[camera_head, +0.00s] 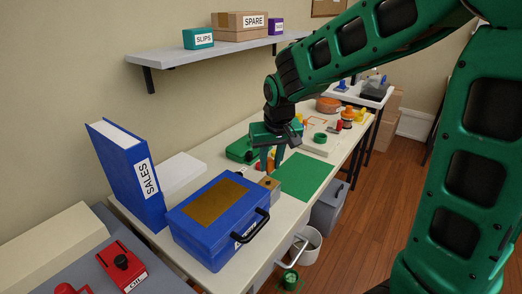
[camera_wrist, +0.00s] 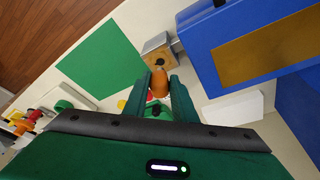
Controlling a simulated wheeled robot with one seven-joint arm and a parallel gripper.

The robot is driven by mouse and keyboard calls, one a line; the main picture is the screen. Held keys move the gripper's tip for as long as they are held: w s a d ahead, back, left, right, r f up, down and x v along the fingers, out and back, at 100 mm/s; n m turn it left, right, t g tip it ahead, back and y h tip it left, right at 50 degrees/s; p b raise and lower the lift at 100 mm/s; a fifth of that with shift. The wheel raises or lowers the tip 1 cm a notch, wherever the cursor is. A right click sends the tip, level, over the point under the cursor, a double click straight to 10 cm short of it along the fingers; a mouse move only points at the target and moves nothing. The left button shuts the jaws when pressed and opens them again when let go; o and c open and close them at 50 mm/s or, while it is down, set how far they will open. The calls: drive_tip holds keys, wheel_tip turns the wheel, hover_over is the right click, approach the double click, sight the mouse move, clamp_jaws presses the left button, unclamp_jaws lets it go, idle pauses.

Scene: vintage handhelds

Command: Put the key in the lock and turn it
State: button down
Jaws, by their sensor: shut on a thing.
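The lock is a tan block with a dark keyhole (camera_wrist: 158,52), joined by a grey metal piece to the blue box's side; it also shows in the head view (camera_head: 271,184). My gripper (camera_wrist: 158,88) is shut on the key, whose rounded orange-brown handle (camera_wrist: 158,84) shows between the fingertips. The key lies right in front of the lock's keyhole face. Whether its tip is inside the hole cannot be told.
The blue box (camera_head: 215,226) with a brown top panel and black handle stands beside the lock. A green mat (camera_head: 306,176) lies to the right, and a green case (camera_head: 242,150) behind. A blue SALES binder (camera_head: 130,175) stands at left. A shelf (camera_head: 215,51) hangs above.

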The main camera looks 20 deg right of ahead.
sight(271, 171)
drive_tip(key=shift+w, duration=0.6)
drive_tip(key=shift+d, duration=0.1)
drive_tip(key=shift+s+d+f+n+y, duration=0.1)
drive_tip(key=shift+n+y, duration=0.05)
drive_tip(key=shift+n, duration=0.3)
drive_tip(key=shift+s+f+n+y, duration=0.1)
drive_tip(key=shift+n+y, duration=0.05)
drive_tip(key=shift+n, duration=0.3)
drive_tip(key=shift+f, duration=1.4)
drive_tip(key=shift+r, duration=0.1)
drive_tip(key=shift+f, duration=1.1)
